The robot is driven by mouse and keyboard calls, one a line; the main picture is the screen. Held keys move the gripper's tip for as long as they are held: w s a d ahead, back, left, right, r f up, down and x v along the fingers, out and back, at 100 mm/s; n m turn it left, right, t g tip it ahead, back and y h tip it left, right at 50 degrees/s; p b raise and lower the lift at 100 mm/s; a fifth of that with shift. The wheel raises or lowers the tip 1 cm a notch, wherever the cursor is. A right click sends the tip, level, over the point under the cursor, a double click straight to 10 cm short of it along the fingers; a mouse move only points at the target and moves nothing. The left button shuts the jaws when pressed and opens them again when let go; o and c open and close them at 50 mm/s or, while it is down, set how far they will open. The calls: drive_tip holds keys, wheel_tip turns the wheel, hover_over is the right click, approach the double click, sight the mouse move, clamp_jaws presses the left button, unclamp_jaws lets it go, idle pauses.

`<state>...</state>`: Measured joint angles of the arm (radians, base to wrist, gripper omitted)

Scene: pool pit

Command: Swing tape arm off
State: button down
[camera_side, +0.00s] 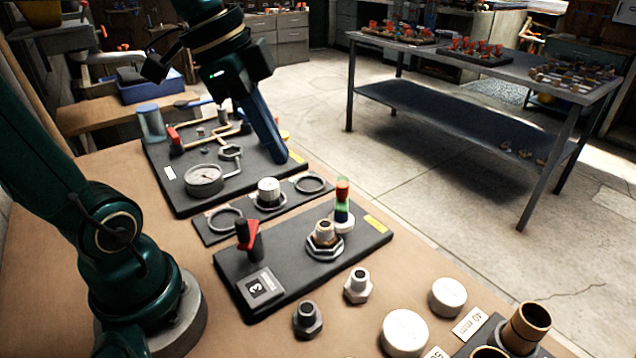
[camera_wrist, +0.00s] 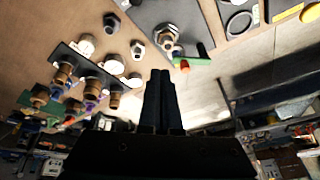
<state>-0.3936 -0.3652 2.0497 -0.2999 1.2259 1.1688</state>
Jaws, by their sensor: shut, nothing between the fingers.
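I cannot tell for sure which part is the tape arm. A red lever (camera_side: 249,238) stands upright on the front black board (camera_side: 290,283), beside a small plate marked 3. Another red handle (camera_side: 175,140) sits at the left of the pipework on the rear black board (camera_side: 168,186). My gripper (camera_side: 280,157) is shut and empty, pointing down at the right edge of the rear board in the side view. I cannot tell whether it touches the board. Its shut fingers (camera_wrist: 160,74) point up the middle of the wrist view.
A gauge (camera_side: 204,179) is on the rear board. A black strip with rings (camera_side: 226,222) lies between the boards. Loose nuts (camera_side: 358,285) and white caps (camera_side: 405,331) lie in front.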

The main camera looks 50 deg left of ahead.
sight(344, 196)
drive_tip(key=w+a+n, duration=0.1)
drive_tip(key=w+a, duration=0.1)
drive_tip(key=a, duration=0.3)
drive_tip(key=shift+a+f+n, duration=0.15)
drive_tip(key=shift+a+n, duration=0.15)
drive_tip(key=shift+n, duration=0.1)
drive_tip(key=shift+w, duration=0.1)
drive_tip(key=w+d+f, duration=0.4)
drive_tip(key=w+f, duration=0.2)
drive_tip(key=f, duration=0.3)
drive_tip(key=shift+w+f, duration=0.25)
